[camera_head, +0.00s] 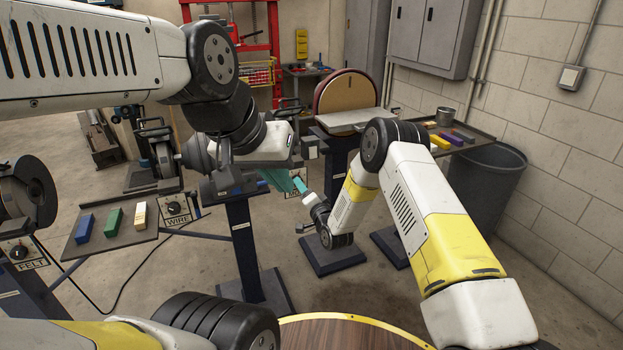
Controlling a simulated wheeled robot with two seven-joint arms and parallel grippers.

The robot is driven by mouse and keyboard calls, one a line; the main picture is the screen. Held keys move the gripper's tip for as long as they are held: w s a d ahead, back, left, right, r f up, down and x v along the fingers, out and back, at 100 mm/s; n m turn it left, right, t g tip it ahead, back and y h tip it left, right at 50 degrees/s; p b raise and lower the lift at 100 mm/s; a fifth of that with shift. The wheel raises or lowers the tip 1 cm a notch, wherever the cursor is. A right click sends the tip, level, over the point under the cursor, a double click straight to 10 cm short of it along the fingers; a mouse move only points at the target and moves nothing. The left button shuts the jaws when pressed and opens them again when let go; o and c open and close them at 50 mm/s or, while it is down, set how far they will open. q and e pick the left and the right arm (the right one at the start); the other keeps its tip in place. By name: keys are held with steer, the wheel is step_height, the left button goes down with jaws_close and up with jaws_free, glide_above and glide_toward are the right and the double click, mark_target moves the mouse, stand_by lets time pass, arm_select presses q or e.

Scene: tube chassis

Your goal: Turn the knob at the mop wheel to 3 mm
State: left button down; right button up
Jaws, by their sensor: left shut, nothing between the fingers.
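My left gripper (287,181) reaches down from the upper left; its teal fingers are shut with nothing between them. No mop wheel or mop knob can be made out clearly; my left wrist and gripper cover much of that stand. A knob marked WIRE (174,208) and a knob marked FELT (19,252) show to the left.
A tray (112,246) with blue, green and cream bars is at left, near a dark wheel (37,190). A disc sander (343,93) stands behind. A grey bin (487,185) is at right. A round wooden top (345,335) is at the bottom.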

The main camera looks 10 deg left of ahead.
steer(key=x, duration=0.3)
steer(key=shift+w+a, duration=0.2)
steer(key=shift+w, duration=0.1)
jaws_close()
